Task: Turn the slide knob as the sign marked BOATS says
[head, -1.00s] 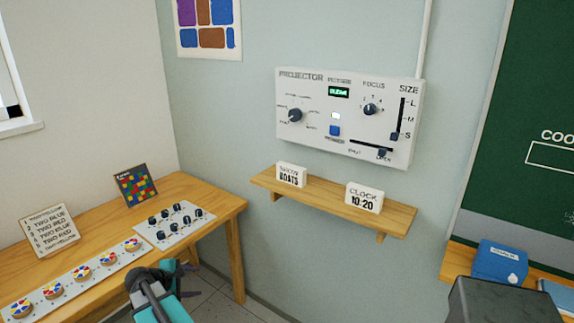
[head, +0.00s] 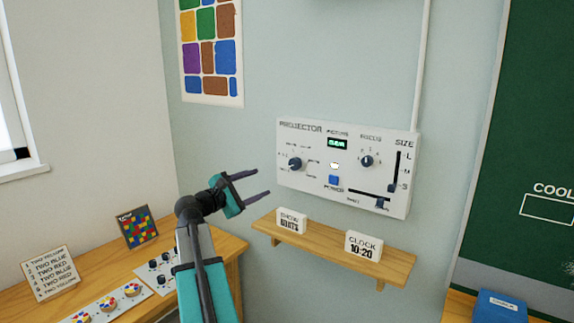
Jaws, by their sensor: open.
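The white projector panel (head: 310,185) is on the wall. Its large dark slide knob (head: 295,163) is at the left, ringed by small labels too blurred to read. A focus knob (head: 367,161) is at the upper right. The small white sign marked BOATS (head: 291,221) stands at the left end of the wall shelf; its top line looks like SHOW. My gripper (head: 261,184) is open and empty, left of the panel and below and left of the slide knob. Its fingers point right and touch nothing that I can see.
The wooden shelf (head: 330,254) below the panel also holds a CLOCK 10:20 sign (head: 363,245). The panel has a blue power button (head: 334,180) and a size slider (head: 393,188). A wooden table (head: 232,246) with a small knob board and colored discs is lower left.

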